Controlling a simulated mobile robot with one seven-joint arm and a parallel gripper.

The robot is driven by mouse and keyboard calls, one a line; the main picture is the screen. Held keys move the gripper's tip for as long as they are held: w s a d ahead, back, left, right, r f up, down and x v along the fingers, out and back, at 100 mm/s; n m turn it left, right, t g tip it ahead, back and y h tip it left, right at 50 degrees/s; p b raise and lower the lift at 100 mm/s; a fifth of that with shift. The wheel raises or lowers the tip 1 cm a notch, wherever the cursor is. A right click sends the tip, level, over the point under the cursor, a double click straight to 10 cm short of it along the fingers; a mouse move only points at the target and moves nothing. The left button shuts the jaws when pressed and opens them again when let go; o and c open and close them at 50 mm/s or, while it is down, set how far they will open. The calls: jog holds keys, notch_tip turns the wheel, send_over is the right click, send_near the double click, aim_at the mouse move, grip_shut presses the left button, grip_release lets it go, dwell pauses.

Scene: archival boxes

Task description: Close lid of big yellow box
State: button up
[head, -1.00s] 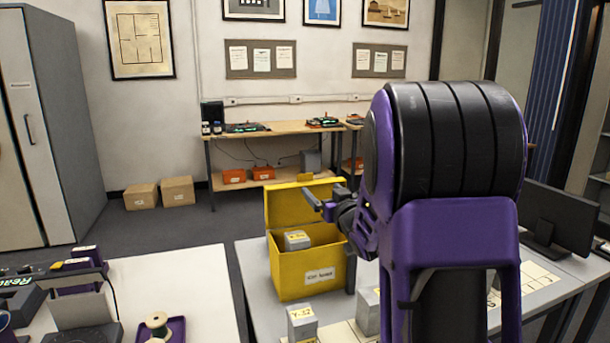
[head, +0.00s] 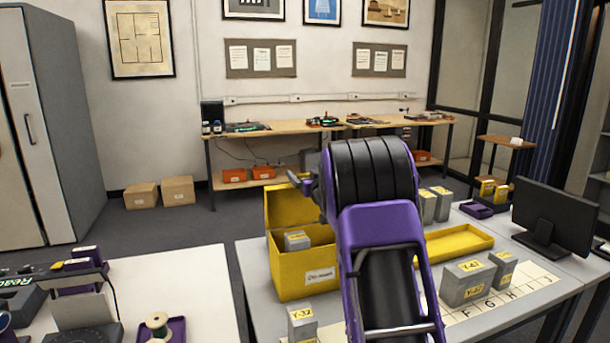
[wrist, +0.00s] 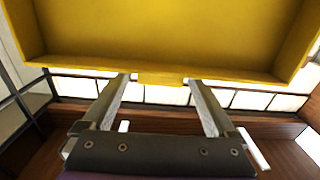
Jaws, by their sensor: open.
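The big yellow box (head: 306,270) stands on the grey table with a white label on its front. Its lid (head: 290,205) is open and stands up at the back. A grey box with a yellow label (head: 297,240) sits inside. My gripper (head: 297,179) is at the raised lid's upper edge, partly hidden by my arm. In the wrist view the lid's hollow inner side (wrist: 165,35) fills the top. My open gripper (wrist: 158,80) has its two fingertips at the lid's rim, one on each side of a small yellow tab. Contact cannot be told.
A grey box (head: 302,323) stands in front of the yellow box. Right of my arm are a yellow tray (head: 458,244), several grey boxes (head: 467,283), a lettered mat (head: 535,282) and a monitor (head: 553,218). A white table (head: 205,290) is at left, across a gap.

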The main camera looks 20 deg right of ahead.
grip_shut()
dwell(0.5)
